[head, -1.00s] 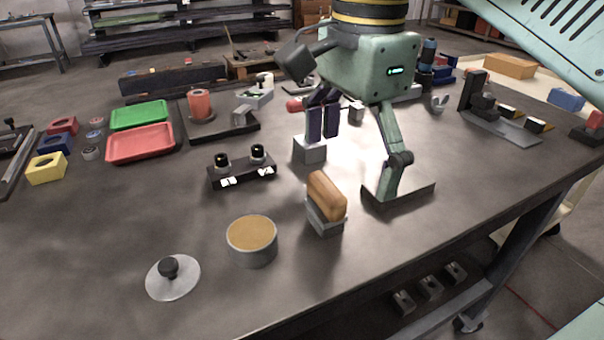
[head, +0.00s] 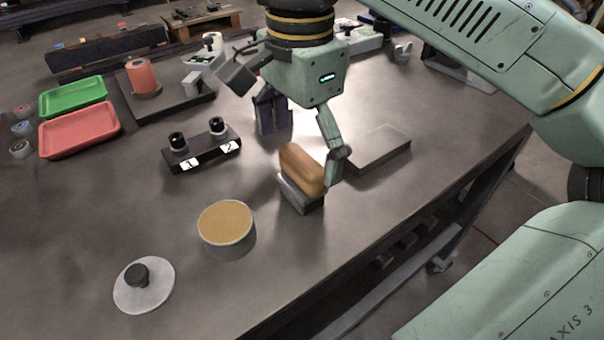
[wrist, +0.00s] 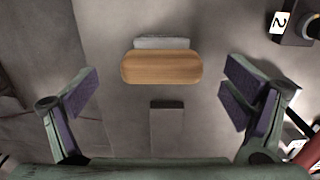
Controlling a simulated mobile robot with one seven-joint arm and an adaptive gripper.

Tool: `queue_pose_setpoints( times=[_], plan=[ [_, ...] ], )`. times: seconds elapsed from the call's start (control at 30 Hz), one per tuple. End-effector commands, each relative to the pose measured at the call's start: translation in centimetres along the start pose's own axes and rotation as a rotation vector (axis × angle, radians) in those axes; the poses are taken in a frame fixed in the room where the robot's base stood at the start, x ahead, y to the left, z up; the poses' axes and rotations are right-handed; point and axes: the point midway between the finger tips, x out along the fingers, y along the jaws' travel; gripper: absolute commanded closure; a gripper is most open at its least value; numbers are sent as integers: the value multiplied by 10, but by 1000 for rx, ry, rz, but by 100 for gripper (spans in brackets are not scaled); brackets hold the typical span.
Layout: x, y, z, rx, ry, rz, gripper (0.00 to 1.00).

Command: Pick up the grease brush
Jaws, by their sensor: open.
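The grease brush, which I take to be the tan wooden rounded block (head: 302,168), sits upright in a small grey holder (head: 300,196) on the table. In the wrist view the wooden block (wrist: 162,67) lies crosswise ahead, with a grey part (wrist: 162,42) showing behind it. My gripper (head: 300,150) is open and empty, just behind and above the block in the head view. In the wrist view its fingers (wrist: 160,95) are spread wide on either side, apart from the block. The right finger partly overlaps the block in the head view, so contact there is unclear.
A round tin with tan contents (head: 226,228) and a knobbed lid (head: 144,285) stand at front left. A black two-knob block (head: 200,150) is left of the gripper. A flat grey plate (head: 378,148) is to the right, near the table edge. A grey block (wrist: 167,125) lies between the fingers.

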Motion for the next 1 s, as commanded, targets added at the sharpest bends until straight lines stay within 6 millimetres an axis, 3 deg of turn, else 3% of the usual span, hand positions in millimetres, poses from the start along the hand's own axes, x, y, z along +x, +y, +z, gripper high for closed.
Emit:
queue_pose_setpoints(
  times=[0.23, 0.53, 1.0],
  plan=[
    [33, -1, -4, 0, 0, 0, 6],
    [38, -1, -4, 0, 0, -1, 6],
    [38, -1, -4, 0, 0, -1, 38]
  ],
)
